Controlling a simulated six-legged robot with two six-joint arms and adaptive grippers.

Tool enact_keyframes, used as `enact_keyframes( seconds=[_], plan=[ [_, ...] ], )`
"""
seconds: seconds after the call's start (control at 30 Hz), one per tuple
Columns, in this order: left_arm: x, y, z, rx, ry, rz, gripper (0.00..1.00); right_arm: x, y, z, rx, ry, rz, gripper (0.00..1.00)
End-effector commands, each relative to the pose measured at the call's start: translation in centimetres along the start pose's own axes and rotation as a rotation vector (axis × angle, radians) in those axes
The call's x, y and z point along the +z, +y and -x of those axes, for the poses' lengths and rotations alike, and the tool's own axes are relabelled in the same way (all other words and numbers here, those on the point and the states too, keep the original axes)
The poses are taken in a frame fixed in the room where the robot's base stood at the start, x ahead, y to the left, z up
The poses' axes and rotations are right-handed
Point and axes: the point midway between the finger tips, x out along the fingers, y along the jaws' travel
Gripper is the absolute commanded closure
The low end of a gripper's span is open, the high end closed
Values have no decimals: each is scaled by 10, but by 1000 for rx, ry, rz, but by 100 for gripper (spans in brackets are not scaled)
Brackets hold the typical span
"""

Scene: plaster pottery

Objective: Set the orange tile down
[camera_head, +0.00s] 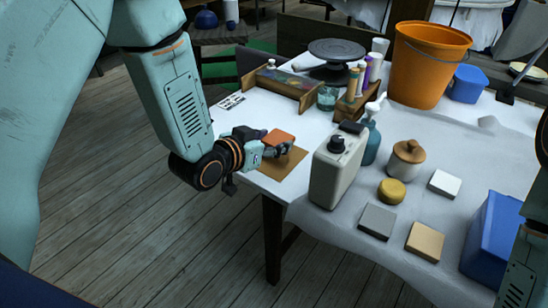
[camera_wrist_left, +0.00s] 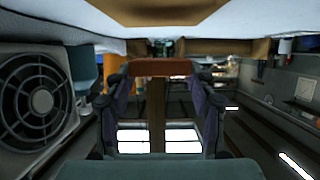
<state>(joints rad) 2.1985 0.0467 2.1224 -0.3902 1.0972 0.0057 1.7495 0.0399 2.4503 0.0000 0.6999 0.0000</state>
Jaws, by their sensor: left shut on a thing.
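The orange tile (camera_head: 279,136) is a small flat square. My left gripper (camera_head: 277,147) is shut on it, holding it over the table's near left corner. In the left wrist view the tile shows edge-on (camera_wrist_left: 163,67) between the two fingers of my left gripper (camera_wrist_left: 163,76). A brown square mat (camera_head: 291,172) lies on the table just below the gripper, partly hidden by it. The tile appears raised above the mat, with a gap I cannot measure. My right gripper is not in view.
A cream box with a black knob (camera_head: 333,180) stands just right of the mat. Behind are a wooden paint tray (camera_head: 285,90) and a glass (camera_head: 326,98). White (camera_head: 444,183), grey (camera_head: 377,222) and tan (camera_head: 425,241) tiles lie right. An orange bucket (camera_head: 428,65) stands behind.

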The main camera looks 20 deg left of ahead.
Motion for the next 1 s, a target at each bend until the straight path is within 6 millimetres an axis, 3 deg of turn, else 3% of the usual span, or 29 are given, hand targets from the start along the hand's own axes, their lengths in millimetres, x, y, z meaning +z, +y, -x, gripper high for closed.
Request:
enact_keyframes(
  seconds=[0.4, 0.87, 0.9, 1.0],
  plan=[
    [40, 0, -19, 0, 1, -1, 78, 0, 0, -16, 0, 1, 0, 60],
    [44, 0, -23, 1, 3, -1, 78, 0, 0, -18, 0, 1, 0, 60],
    [44, 0, -23, 1, 2, -1, 43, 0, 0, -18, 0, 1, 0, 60],
    [44, 0, -22, 1, 2, -1, 34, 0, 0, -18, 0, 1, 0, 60]
  ],
)
